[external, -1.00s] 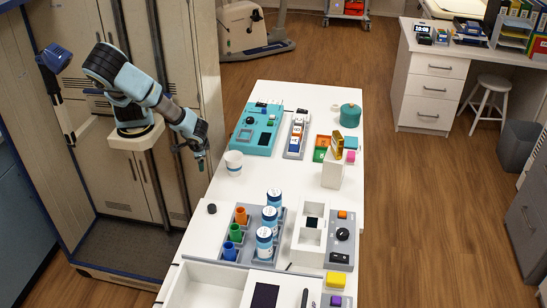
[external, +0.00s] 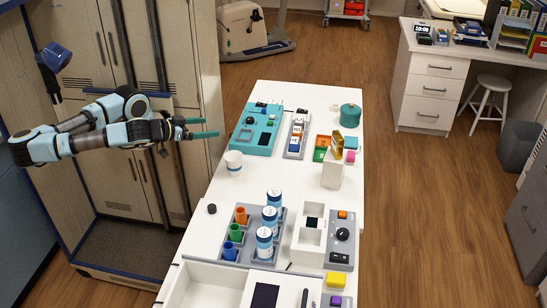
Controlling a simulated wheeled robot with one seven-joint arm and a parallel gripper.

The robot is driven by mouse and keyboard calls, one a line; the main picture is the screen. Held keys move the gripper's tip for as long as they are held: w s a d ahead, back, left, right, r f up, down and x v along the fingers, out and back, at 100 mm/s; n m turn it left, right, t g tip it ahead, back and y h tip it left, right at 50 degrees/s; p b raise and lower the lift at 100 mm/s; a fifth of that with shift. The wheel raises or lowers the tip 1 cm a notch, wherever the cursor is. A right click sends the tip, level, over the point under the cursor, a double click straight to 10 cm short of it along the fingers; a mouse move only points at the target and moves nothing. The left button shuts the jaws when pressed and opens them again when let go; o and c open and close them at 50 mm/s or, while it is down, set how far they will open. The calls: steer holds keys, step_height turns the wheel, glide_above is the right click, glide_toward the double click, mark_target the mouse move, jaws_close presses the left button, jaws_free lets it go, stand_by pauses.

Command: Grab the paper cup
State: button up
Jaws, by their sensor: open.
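The paper cup (external: 233,163) is white with a thin band and stands upright on the left edge of the white table (external: 285,176). My gripper (external: 217,129) is open, with two teal fingers pointing right. In the picture it is above and a little left of the cup, apart from it. Nothing shows between the fingers. How far the fingers are from the cup in depth is hard to tell.
A teal control box (external: 257,130) is behind the cup. A grey rack with white-blue cans (external: 265,241) and small coloured cups (external: 236,233) is in front. A small black knob (external: 212,208) is near the left edge. The table around the cup is clear.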

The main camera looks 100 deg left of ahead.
glide_toward(234, 160)
steer(key=d+r, duration=0.2)
steer(key=shift+d+t, duration=0.3)
steer(key=shift+t, duration=0.1)
steer(key=p+x, duration=0.1)
steer(key=x, duration=0.4)
steer(key=shift+a+p, duration=0.1)
steer(key=shift+p, duration=0.25)
steer(key=p+x, duration=0.3)
steer(key=x, duration=0.1)
steer(key=shift+w+a, duration=0.1)
steer(key=shift+w, duration=0.05)
steer(key=shift+w+a+f, duration=0.25)
steer(key=shift+w+f, duration=0.1)
steer(key=shift+c, duration=0.4)
steer(key=c, duration=1.1)
